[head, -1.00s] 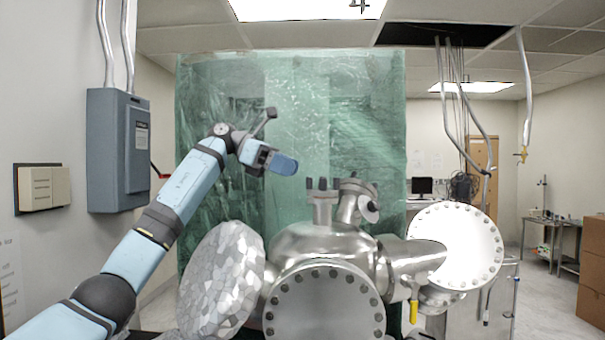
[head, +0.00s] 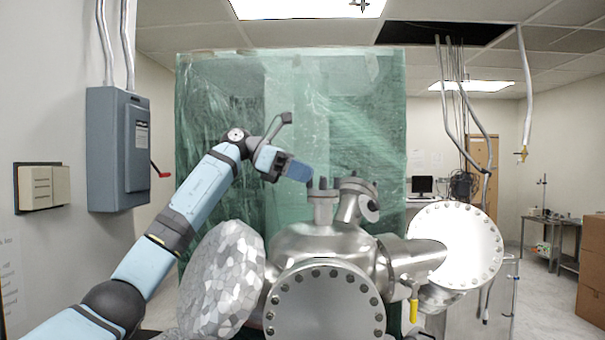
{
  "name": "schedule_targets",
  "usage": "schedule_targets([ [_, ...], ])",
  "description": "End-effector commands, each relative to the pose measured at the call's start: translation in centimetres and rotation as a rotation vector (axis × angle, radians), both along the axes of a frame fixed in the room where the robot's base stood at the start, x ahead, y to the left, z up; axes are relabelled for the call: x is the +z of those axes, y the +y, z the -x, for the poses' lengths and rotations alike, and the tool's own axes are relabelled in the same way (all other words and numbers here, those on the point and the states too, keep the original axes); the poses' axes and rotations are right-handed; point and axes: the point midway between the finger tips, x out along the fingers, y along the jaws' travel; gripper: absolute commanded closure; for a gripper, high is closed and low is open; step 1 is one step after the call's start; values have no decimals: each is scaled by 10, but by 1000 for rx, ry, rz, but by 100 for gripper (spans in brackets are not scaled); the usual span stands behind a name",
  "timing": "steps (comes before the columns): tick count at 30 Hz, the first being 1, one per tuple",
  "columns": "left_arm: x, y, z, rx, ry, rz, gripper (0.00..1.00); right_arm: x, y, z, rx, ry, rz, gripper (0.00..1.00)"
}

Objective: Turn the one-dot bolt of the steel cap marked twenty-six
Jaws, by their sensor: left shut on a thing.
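The steel vacuum chamber (head: 300,243) stands in front of me. An upright port with a small steel cap (head: 323,194) rises from its top, with dark bolts (head: 323,183) standing on the rim. A second, tilted port with a cap (head: 357,188) is just to its right. No number or dots can be read on either cap. My left gripper (head: 307,175) reaches in from the left, angled down to the upright cap's left edge. It is shut on a bolt there, which its fingers mostly hide. My right gripper is out of view.
A large bolted flange (head: 325,305) faces me at the front. A faceted silvery disc (head: 222,280) stands left of it, under my arm. A wide round flange (head: 462,245) is at right. A green plastic curtain (head: 230,120) hangs behind; space above the chamber is clear.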

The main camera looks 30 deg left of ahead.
Motion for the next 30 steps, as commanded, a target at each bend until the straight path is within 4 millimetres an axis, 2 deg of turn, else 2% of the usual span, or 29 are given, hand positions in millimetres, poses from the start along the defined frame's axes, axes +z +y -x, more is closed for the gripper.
schedule_targets([
  [11,-1,-1,3,130,-6,-1,100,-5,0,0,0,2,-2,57],
  [30,-2,-8,10,712,-26,5,100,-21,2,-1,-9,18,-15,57],
])
